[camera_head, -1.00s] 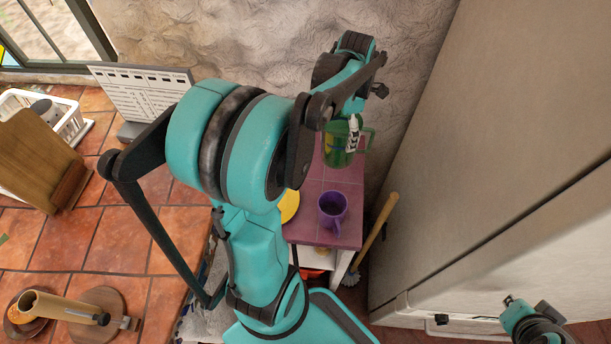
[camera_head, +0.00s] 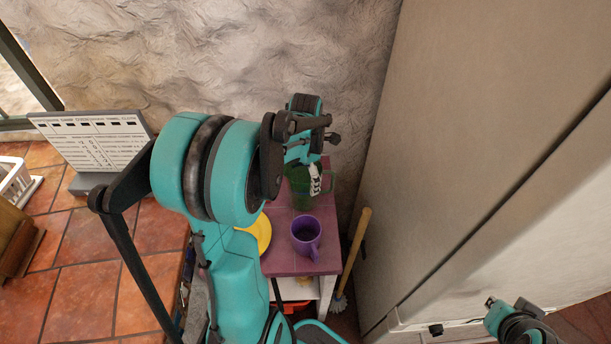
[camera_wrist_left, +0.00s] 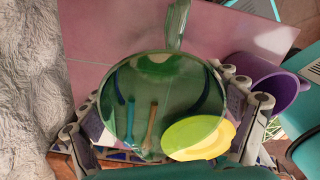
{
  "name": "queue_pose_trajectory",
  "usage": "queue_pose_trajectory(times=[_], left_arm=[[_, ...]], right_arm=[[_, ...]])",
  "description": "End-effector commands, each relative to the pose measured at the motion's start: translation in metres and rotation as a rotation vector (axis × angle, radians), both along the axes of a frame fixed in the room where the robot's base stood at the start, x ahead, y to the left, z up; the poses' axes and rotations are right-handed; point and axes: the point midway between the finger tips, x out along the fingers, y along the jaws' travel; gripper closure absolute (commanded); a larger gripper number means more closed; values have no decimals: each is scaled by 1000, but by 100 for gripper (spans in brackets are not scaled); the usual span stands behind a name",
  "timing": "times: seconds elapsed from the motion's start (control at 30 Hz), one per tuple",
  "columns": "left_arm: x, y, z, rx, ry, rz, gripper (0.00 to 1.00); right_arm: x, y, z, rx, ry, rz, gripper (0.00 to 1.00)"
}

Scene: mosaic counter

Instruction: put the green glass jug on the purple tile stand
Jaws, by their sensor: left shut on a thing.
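The green glass jug (camera_head: 301,192) is upright over the back part of the purple tile stand (camera_head: 329,228) in the head view. My left gripper (camera_head: 315,180) is shut around it. In the left wrist view, the jug (camera_wrist_left: 150,75) is seen from above, with its handle toward the top, and the fingers of my left gripper (camera_wrist_left: 160,118) lie on both sides of it. The tile top (camera_wrist_left: 100,42) shows behind it. Whether the jug's base touches the tiles cannot be told. My right gripper (camera_head: 503,306) is at the lower right, away from the stand; its jaws are unclear.
A purple mug (camera_head: 305,238) stands on the stand's front part, close to the jug. A yellow plate (camera_head: 259,236) is left of it, partly hidden by my arm. A rough wall is behind, a large pale cabinet (camera_head: 470,150) to the right, and a wooden-handled brush (camera_head: 355,250) between.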

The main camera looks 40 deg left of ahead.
Motion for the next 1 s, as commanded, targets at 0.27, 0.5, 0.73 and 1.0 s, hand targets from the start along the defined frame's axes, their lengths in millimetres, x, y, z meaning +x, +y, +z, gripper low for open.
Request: queue_pose_trajectory(times=[0.27,0.5,0.73,1.0], left_arm=[[0,0,-3,0,0,0,0],[0,0,-2,0,0,0,0],[0,0,27,0,0,0,0],[0,0,88,0,0,0,0]], right_arm=[[0,0,-2,0,0,0,100],[0,0,-2,0,0,0,100],[0,0,10,0,0,0,100],[0,0,28,0,0,0,100]])
